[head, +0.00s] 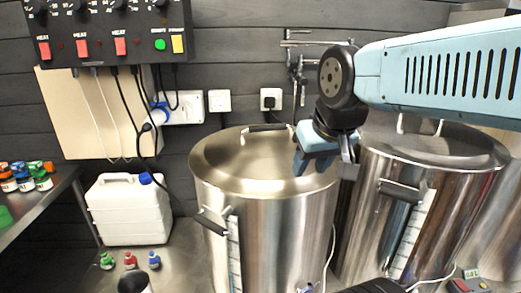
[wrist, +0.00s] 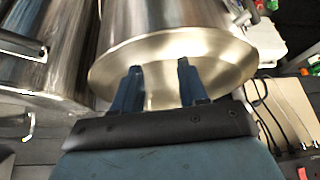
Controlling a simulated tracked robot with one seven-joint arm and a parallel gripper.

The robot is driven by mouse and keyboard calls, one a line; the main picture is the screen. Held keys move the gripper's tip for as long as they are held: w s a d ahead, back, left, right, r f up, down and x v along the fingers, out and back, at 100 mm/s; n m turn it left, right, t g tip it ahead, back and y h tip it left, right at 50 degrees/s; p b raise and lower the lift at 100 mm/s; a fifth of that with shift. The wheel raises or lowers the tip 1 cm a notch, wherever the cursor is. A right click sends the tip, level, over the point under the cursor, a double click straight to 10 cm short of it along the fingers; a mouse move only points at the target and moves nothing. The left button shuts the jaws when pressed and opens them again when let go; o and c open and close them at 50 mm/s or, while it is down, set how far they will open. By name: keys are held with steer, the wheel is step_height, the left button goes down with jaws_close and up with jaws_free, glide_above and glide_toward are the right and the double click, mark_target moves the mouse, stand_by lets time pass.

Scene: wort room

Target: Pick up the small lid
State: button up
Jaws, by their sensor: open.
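A round, shiny metal lid (head: 235,165) lies flat on the left steel pot, with a dark bar handle (head: 265,128) towards its back. It looks a little smaller than the lid on the right pot (head: 440,142). My gripper (head: 318,165) is over the right part of the left lid, to the right of the handle, with nothing held. In the wrist view, the two blue fingers (wrist: 158,75) are spread apart over the pale lid (wrist: 220,60). My gripper body covers part of the lid there, and I cannot make out the handle in that view.
The left pot (head: 275,230) and right pot (head: 385,215) stand close together. A white jerrycan (head: 128,208) and small coloured bottles (head: 130,260) stand to the left. A control box (head: 110,35) with hanging cables is on the back wall. A metal clamp stand (head: 300,60) is behind.

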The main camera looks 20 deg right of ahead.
steer(key=shift+o, duration=0.4)
steer(key=w+r+n+g, duration=0.1)
steer(key=w+r+n, duration=0.3)
steer(key=w+n, duration=0.3)
steer(key=w+a+r+n+g, duration=0.1)
steer(key=w+r+n, duration=0.2)
steer(key=w+n, duration=0.35)
steer(key=w+r+n+g, duration=0.1)
steer(key=w+r+n, duration=0.3)
steer(key=w, duration=0.6)
glide_above(268, 130)
steer(key=f, duration=0.8)
steer(key=shift+s+a, duration=0.2)
steer(key=x, duration=0.4)
steer(key=shift+d, duration=0.35)
steer(key=shift+w+f, duration=0.2)
steer(key=shift+f, duration=0.45)
steer(key=shift+f, duration=0.25)
steer(key=shift+c, duration=0.5)
